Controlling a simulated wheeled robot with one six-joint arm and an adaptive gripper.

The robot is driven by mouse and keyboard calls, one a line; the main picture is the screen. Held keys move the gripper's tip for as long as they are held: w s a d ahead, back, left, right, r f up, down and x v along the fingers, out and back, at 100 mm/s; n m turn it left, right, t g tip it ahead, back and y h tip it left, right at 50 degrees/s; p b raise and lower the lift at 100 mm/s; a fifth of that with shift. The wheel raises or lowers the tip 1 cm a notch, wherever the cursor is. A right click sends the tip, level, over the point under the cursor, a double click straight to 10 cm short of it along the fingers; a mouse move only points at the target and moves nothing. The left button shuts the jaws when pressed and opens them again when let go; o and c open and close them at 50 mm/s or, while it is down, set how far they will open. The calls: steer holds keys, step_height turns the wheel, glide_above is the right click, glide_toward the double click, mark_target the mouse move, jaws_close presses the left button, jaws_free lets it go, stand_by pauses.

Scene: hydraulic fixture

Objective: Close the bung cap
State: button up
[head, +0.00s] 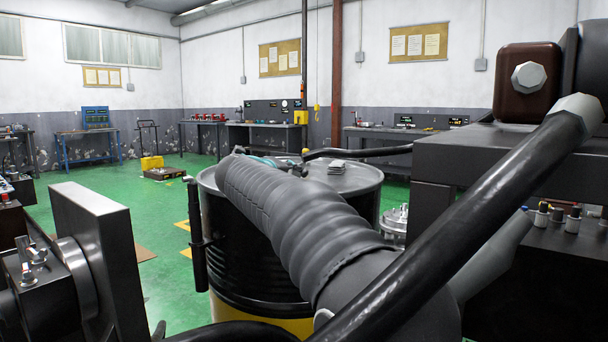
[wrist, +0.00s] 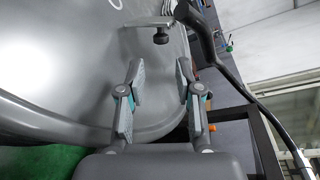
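The drum (head: 262,255) stands in front of me in the head view, black with a yellow lower band and a grey top. In the wrist view its grey top (wrist: 60,70) fills the left side. A small black knob (wrist: 160,37) under a flat grey metal piece (wrist: 150,22) shows near the top; it may be the bung cap, but I cannot tell whether it is open or closed. My gripper (wrist: 160,72) is open and empty, its two fingers apart, with the knob beyond the fingertips. In the head view my arm mostly hides the gripper.
A dark curved hose or bar (wrist: 215,60) runs close to the right finger in the wrist view. Workbenches (head: 270,135) line the back wall.

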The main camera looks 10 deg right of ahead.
mark_target(303, 174)
steer(key=x, duration=0.8)
steer(key=shift+w+d+p, duration=0.25)
steer(key=shift+d+p, duration=0.05)
steer(key=shift+p, duration=0.05)
jaws_close()
